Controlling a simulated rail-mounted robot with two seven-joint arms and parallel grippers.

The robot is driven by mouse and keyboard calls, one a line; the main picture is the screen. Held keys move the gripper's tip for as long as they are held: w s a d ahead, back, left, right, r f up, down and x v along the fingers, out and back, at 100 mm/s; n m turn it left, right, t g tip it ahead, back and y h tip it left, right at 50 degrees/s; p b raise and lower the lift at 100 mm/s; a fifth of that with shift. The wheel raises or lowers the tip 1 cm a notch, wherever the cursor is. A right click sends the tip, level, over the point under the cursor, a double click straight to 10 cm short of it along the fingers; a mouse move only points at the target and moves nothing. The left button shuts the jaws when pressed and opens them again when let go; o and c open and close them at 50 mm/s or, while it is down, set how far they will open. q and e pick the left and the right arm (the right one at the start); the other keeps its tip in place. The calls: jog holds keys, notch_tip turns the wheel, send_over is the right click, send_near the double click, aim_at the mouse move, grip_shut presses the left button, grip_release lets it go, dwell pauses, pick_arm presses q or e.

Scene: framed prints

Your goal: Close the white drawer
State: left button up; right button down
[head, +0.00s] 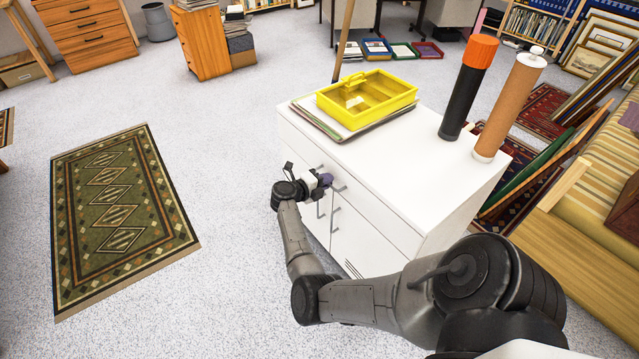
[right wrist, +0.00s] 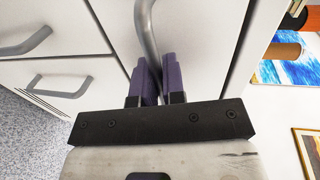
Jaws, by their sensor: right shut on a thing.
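The white cabinet (head: 390,160) stands in the middle of the head view, with grey bar handles on its front. My right gripper (head: 325,180) is at the upper part of that front. In the right wrist view, the purple fingers of my right gripper (right wrist: 152,82) are shut on the grey handle (right wrist: 147,28) of a white drawer (right wrist: 190,35). A dark gap runs along one edge of the drawer front. I cannot tell how far out the drawer is, as my gripper partly hides it in the head view. My left gripper is out of view.
A green rug (head: 118,210) lies on open floor at left. A striped sofa (head: 590,165) is at right.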

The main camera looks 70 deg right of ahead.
jog(key=shift+f, duration=0.1)
jog(key=c, duration=1.5)
grip_release()
jog(key=shift+d, duration=0.1)
jog(key=shift+o, duration=1.3)
jog(key=shift+s+d, duration=0.15)
jog(key=shift+a, duration=0.2)
jog(key=shift+w+a+r, duration=0.15)
jog(key=shift+w+r, duration=0.05)
jog(key=shift+w, duration=0.05)
jog(key=p+v, duration=0.4)
jog(key=v, duration=0.9)
jog(key=shift+a, duration=0.15)
